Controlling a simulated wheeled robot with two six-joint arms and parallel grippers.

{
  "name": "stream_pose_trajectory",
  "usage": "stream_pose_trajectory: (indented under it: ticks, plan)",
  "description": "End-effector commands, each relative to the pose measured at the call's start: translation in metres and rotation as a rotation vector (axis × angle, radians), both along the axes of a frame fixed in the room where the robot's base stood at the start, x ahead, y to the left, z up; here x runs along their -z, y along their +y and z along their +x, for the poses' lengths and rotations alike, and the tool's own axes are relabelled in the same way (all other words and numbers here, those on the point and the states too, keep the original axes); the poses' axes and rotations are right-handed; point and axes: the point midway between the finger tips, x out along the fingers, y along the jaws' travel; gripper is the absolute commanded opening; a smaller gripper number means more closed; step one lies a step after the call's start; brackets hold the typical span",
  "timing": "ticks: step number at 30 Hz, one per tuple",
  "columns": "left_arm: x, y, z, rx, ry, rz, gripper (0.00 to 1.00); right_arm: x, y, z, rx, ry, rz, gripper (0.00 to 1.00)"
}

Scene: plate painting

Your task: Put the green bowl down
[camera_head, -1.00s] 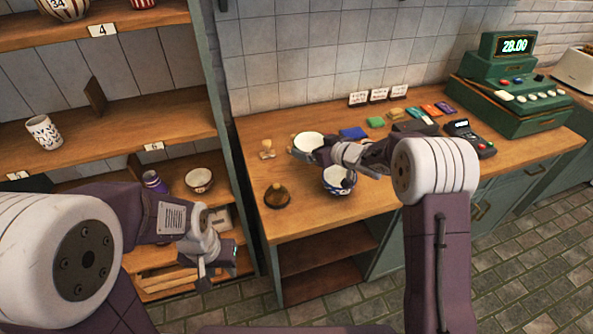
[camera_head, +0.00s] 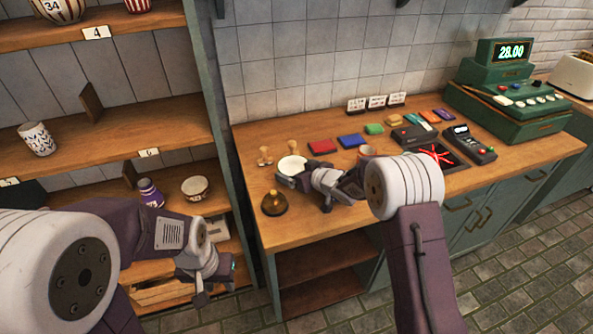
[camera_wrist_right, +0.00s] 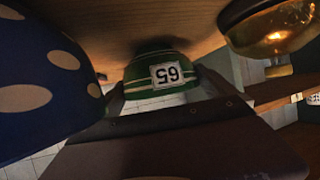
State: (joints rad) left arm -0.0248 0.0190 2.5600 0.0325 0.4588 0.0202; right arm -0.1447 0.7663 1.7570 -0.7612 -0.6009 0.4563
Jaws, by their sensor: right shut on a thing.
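My right gripper (camera_head: 297,180) is shut on the green bowl, at the left part of the counter. In the head view the bowl shows mainly its white inside (camera_head: 291,165).
A brass bell (camera_head: 274,203) stands just in front of the bowl, and wooden stamps (camera_head: 265,155) stand behind it. A red pad (camera_head: 322,146), cup (camera_head: 367,152) and card terminal (camera_head: 470,143) lie further right.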

Motion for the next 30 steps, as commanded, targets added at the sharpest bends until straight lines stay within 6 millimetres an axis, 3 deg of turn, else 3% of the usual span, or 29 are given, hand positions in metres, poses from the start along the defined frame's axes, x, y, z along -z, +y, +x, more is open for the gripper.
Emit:
stream_pose_trajectory:
  ticks: [1,2,13,30]
  plan:
    - [0.002,0.0,0.0,0.0,0.0,0.0,0.36,0.002,0.0,0.0,0.0,-0.002,0.001,0.41]
    - [0.001,0.0,0.0,0.0,0.0,0.0,0.36,0.002,0.0,0.0,0.0,0.0,0.0,1.0]
    - [-0.001,0.0,0.0,0.0,0.0,0.0,0.36,-0.006,-0.004,-0.005,0.001,0.001,0.0,1.0]
    - [-0.005,0.0,0.0,0.0,0.0,0.0,0.36,-0.052,-0.057,-0.084,0.002,0.0,0.0,1.0]
